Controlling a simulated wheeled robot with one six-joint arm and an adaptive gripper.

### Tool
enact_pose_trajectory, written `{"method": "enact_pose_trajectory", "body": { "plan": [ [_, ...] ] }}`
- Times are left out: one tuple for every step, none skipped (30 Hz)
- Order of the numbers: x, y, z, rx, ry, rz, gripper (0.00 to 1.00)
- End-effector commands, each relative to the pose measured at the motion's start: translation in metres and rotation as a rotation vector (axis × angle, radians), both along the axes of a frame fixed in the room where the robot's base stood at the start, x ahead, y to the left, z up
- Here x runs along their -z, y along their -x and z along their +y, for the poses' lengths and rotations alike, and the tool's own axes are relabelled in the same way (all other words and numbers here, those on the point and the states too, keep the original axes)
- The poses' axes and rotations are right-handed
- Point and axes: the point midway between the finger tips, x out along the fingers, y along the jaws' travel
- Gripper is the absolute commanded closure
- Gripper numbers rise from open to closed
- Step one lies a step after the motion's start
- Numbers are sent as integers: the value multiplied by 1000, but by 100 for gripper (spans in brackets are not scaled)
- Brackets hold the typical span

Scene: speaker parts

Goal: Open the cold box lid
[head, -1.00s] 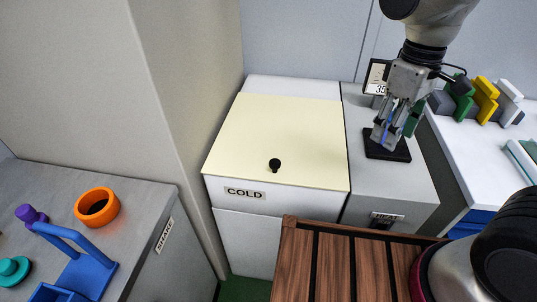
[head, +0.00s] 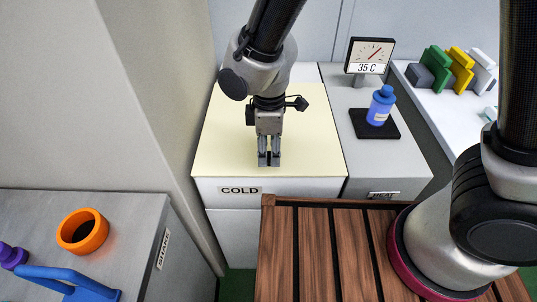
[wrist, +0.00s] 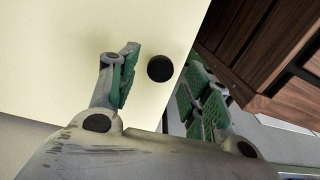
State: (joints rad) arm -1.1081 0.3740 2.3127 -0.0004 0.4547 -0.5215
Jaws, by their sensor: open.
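The cold box has a pale yellow lid (head: 215,135), lying flat and closed, with a COLD label (head: 240,190) on its white front. My gripper (head: 269,160) points down over the front part of the lid and hides the knob in the head view. In the wrist view the round black knob (wrist: 160,68) stands on the lid near its edge. My gripper (wrist: 165,92) is open there, its green-padded fingers on either side of the knob. I cannot tell whether they touch it.
A blue bottle (head: 381,105) stands on a black pad (head: 372,128) on the heat unit to the right, below a 35 C gauge (head: 370,55). A shake bench with an orange ring (head: 82,232) is at left. A wooden slatted surface (head: 320,255) lies in front.

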Motion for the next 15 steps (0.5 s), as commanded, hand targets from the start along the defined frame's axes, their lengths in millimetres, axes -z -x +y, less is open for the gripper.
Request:
{"method": "enact_pose_trajectory", "body": {
  "plan": [
    [9,1,-1,0,4,2,51],
    [13,0,-1,0,3,2,51],
    [18,0,-1,1,4,2,51],
    [21,0,-1,1,2,1,51],
    [23,0,0,1,2,1,51],
    [26,0,-1,1,2,1,51],
    [28,0,-1,1,2,1,51],
    [29,0,0,1,1,1,51],
    [30,0,0,1,0,0,51],
    [30,0,0,1,0,0,51],
    [30,0,0,1,0,0,51],
    [30,0,0,1,-1,0,51],
    [30,0,0,1,0,0,51],
    [30,0,0,1,0,0,51],
    [30,0,0,2,0,0,51]
  ]
}}
